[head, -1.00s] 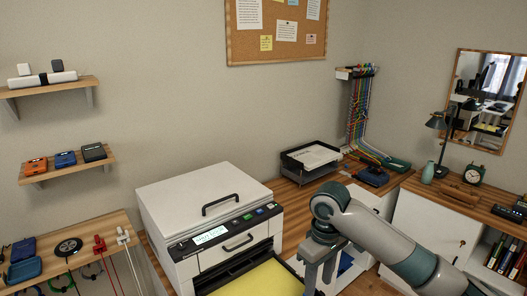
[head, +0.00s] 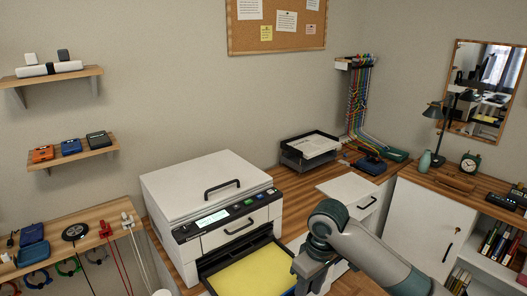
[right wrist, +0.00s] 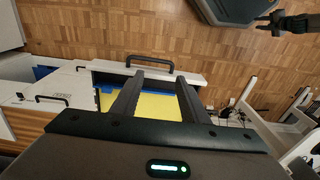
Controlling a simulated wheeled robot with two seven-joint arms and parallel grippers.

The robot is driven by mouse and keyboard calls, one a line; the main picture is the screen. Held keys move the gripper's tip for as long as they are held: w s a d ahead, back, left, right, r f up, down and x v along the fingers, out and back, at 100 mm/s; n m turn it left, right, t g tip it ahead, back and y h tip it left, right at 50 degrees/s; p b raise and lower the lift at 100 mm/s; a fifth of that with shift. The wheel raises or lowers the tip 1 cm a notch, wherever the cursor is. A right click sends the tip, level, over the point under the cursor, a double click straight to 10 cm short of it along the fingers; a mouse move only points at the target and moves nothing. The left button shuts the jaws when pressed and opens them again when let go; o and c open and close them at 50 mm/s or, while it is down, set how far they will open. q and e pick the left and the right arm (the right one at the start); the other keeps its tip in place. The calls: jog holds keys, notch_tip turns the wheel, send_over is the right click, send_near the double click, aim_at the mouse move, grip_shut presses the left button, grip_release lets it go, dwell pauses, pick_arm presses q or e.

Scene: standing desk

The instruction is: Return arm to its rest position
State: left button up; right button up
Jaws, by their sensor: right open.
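My right arm comes in from the lower right in the head view, with its right gripper (head: 309,283) low at the bottom edge, just right of the open yellow-lined drawer (head: 250,272) of the white printer (head: 205,193). In the right wrist view the two dark fingers of the right gripper (right wrist: 159,78) stand apart with nothing between them. The yellow drawer (right wrist: 155,107) and its white front with a dark handle show behind the fingers. My left arm and gripper are not in view.
A white drawer unit (head: 349,190) stands right of the printer. A black paper tray (head: 308,150) sits at the back. A white cabinet (head: 428,222) is at the right, with a lamp and clock on the wooden top above it.

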jog(key=s+a+f+m+t+y, duration=0.2)
jog(key=s+a+f+y, duration=0.1)
jog(key=s+f, duration=1)
jog(key=s+d+f+m+t+h, duration=0.1)
jog(key=s+d+f+m+h, duration=0.1)
jog(key=s+d, duration=0.6)
jog(key=s+d+f+m+h, duration=0.25)
jog(key=s+d, duration=0.35)
jog(key=s, duration=0.5)
notch_tip(320, 180, down, 29)
jog(key=s+g, duration=0.1)
jog(key=s, duration=0.1)
jog(key=s+d+f+n+g, duration=0.1)
jog(key=s+d+f, duration=0.2)
jog(key=s+f, duration=1.4)
jog(key=shift+d+b, duration=0.15)
jog(key=shift+b, duration=0.2)
